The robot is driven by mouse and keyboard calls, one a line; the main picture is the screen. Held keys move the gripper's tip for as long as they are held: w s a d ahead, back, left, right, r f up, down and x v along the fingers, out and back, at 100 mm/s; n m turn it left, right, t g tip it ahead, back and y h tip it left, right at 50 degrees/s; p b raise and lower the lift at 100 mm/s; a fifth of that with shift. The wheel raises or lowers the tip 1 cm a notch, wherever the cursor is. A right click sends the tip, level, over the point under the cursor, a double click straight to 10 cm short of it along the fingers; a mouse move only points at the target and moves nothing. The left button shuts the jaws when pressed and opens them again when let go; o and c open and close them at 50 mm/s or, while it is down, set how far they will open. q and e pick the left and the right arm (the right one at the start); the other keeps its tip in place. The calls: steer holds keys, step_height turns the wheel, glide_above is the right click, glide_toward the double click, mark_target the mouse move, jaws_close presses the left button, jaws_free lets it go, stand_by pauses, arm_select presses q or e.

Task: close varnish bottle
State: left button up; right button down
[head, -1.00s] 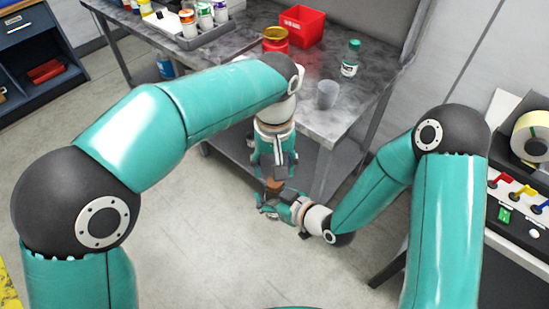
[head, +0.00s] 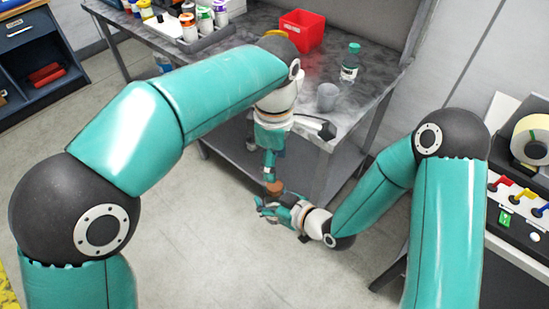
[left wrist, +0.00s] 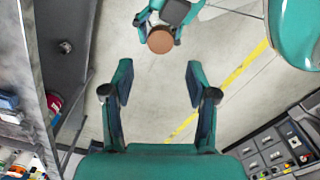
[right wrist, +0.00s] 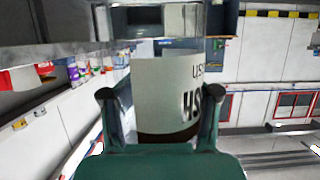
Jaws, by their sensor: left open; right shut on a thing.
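The varnish bottle (right wrist: 165,85) stands between the fingers of my right gripper (right wrist: 165,100), which is shut on it. Its white label shows black lettering, cut off and apparently upside down, with a dark brown band below. A brown round top (left wrist: 160,40) shows in the left wrist view and in the head view (head: 274,187); I cannot tell whether it is a cap or the bottle's contents. My left gripper (left wrist: 159,82) is open and empty. In the head view it (head: 270,174) points down just above the brown top. A separate cap is not clearly visible.
A grey metal table (head: 290,140) stands behind my grippers. It holds a grey cup (head: 327,97), a green-capped bottle (head: 350,62), a red bin (head: 303,29) and a tray (head: 215,37) of several bottles. A control panel (head: 515,215) is at right. Open floor lies in front.

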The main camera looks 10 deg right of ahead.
mark_target(275, 184)
arm_select(q)
steer(key=shift+f, duration=4)
steer(key=shift+c, duration=0.2)
jaws_close()
steer(key=m, duration=0.4)
steer(key=shift+m, duration=0.4)
steer(key=m, duration=0.5)
steer(key=shift+o, duration=0.6)
jaws_free()
